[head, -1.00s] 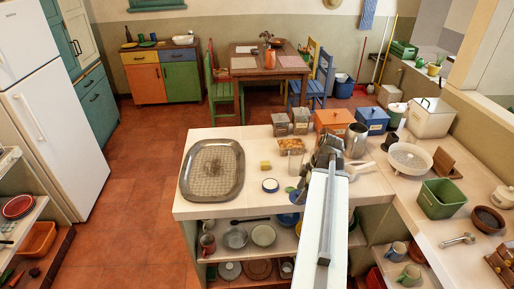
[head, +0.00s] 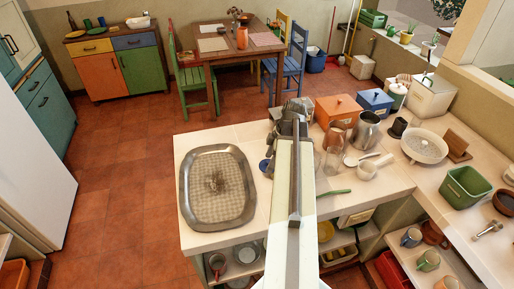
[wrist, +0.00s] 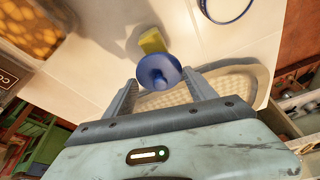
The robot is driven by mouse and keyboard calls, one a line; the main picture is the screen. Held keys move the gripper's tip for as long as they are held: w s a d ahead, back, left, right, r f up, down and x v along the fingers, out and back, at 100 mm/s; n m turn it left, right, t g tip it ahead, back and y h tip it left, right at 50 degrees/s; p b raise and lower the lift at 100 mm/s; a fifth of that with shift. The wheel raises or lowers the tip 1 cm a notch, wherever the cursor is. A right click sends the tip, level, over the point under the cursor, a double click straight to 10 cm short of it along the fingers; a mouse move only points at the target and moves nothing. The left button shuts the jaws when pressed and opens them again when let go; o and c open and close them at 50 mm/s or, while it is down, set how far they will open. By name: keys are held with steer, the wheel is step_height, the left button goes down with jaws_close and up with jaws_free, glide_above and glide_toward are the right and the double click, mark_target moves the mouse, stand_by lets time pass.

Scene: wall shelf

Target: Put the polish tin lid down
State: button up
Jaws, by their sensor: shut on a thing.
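My gripper (wrist: 160,88) is shut on a blue round lid (wrist: 158,74), which I take to be the polish tin lid. It sits between the fingertips with a small knob-like centre facing the wrist camera. The lid is held over the pale counter; its exact height is unclear. A blue-rimmed round thing (wrist: 227,10) lies on the counter at the top of the wrist view, partly cut off. A yellow block (wrist: 152,41) is just beyond the lid.
A large woven-pattern tray (head: 217,187) fills the counter's left part. A metal jug (head: 367,132), an orange canister (head: 337,110) and a blue canister (head: 375,103) stand right of my arm. A container of orange-brown pieces (wrist: 38,22) is at the wrist view's upper left.

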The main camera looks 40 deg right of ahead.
steer(key=shift+s+a+f+m+b, duration=0.25)
steer(key=shift+a+f+m+b, duration=0.1)
steer(key=shift+a+m, duration=0.2)
steer(key=shift+w+d+r, duration=0.1)
steer(key=shift+w+d, duration=0.1)
steer(key=shift+d, duration=0.1)
steer(key=b, duration=0.1)
glide_above(263, 150)
steer(key=s, duration=0.1)
steer(key=shift+d+f, duration=0.3)
steer(key=shift+f, duration=0.45)
step_height(263, 150, down, 4)
steer(key=b, duration=0.4)
steer(key=shift+w+d, duration=0.15)
steer(key=shift+r, duration=0.25)
steer(key=shift+f, duration=0.15)
steer(key=o, duration=1.3)
